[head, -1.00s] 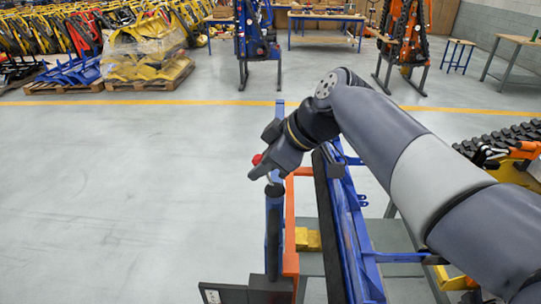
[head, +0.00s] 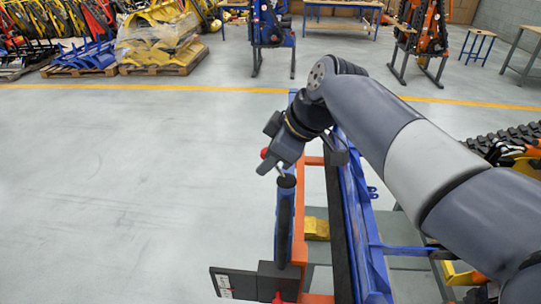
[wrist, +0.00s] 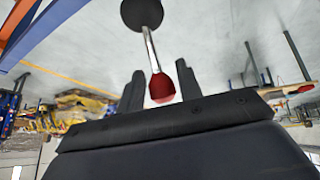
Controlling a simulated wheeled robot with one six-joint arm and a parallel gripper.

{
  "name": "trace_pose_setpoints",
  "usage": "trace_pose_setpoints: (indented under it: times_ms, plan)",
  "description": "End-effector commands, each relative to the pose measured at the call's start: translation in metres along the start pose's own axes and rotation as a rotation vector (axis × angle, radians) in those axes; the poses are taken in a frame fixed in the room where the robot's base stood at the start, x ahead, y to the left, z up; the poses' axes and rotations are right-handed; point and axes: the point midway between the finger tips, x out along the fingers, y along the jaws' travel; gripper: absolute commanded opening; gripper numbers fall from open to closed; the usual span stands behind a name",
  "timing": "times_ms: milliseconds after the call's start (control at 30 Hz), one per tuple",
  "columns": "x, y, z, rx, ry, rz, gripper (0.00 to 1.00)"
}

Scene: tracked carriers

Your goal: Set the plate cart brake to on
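The plate cart (head: 352,215) is a blue and orange frame with a long black strip, in the lower middle of the head view. A brake lever, a metal rod with a red knob (head: 264,153), rises at a tilt from a black round hub (head: 286,181) on top of a blue upright. My gripper (head: 269,163) is at the lever's knob end. In the wrist view the red knob (wrist: 162,87) lies between my gripper's two dark fingers (wrist: 160,88), which stand apart with little room beside it. The rod runs up to the black hub (wrist: 142,14).
A dark box with a white label (head: 235,283) is on the cart's near end, with a small red part (head: 277,296) beside it. A yellow block (head: 316,228) lies low on the cart. An orange tracked carrier (head: 515,155) is at right. The floor at left is clear.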

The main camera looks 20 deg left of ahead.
Motion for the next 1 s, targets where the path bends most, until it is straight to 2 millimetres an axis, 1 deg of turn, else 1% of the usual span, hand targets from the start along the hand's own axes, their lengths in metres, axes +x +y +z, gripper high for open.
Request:
trace_pose_setpoints:
  times_ms: [33,133,367,467,567,800,900,1000]
  plan:
    - [0.0,0.0,0.0,0.0,0.0,0.0,0.38]
    - [0.0,0.0,0.0,0.0,0.0,-0.001,0.45]
    - [-0.001,0.0,0.0,0.0,0.0,0.0,0.45]
    - [-0.007,0.0,0.0,0.0,0.001,0.001,0.45]
    - [-0.021,0.001,0.001,0.0,0.001,0.003,0.45]
    - [-0.071,0.001,0.001,0.0,0.002,0.004,0.45]
    - [-0.088,0.001,0.0,0.0,0.001,0.003,0.45]
    - [-0.099,0.001,0.001,0.001,0.0,0.002,0.45]
